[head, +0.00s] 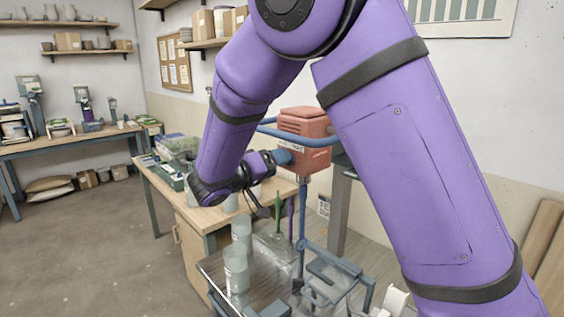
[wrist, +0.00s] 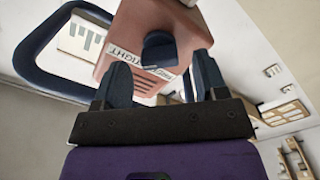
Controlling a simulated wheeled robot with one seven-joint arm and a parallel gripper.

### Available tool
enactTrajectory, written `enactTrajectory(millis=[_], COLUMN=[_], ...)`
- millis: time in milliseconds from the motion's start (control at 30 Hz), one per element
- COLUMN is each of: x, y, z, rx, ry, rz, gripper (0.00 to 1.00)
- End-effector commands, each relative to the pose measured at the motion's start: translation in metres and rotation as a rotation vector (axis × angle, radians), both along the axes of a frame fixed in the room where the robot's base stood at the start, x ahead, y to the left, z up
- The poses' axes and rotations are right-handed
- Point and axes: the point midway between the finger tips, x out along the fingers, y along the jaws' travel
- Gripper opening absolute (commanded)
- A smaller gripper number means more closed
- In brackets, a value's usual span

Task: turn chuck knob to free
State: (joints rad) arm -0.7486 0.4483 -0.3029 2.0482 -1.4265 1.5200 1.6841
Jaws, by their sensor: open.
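The red mixer head (head: 303,130) stands at the middle, with a blue bar handle (head: 318,140). In the wrist view, the mixer head (wrist: 160,20) fills the top centre. A dark blue chuck knob (wrist: 158,48) sticks out from its face beside a white label strip, where "TIGHT" can be read; the rest of the label is partly hidden. My gripper (wrist: 161,65) is open, with one finger on each side of the knob and a visible gap on both sides. In the head view my gripper (head: 268,159) is at the mixer's left face, and my arm hides part of it.
A workbench (head: 160,185) with trays stands behind my gripper. Clear buckets (head: 237,270) stand on a metal-topped surface below. A blue shaft (head: 302,225) hangs under the mixer head, above a blue-grey frame (head: 330,275). Open floor (head: 90,250) lies to the left.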

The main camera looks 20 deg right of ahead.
Motion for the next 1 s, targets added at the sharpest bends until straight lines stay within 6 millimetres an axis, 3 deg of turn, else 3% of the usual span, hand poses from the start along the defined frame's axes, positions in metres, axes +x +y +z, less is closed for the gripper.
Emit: enactTrajectory(millis=[200, 567, 767, 1000], x=[0.008, 0.009, 0.009, 0.009], y=[-0.019, -0.023, -0.023, -0.022], z=[0.000, 0.000, 0.000, 0.000], rx=[0.000, 0.001, 0.001, -0.003], ry=[0.000, 0.000, 0.000, 0.009], rz=[0.000, 0.001, 0.001, 0.001], gripper=[0.66, 0.66, 0.20, 0.17])
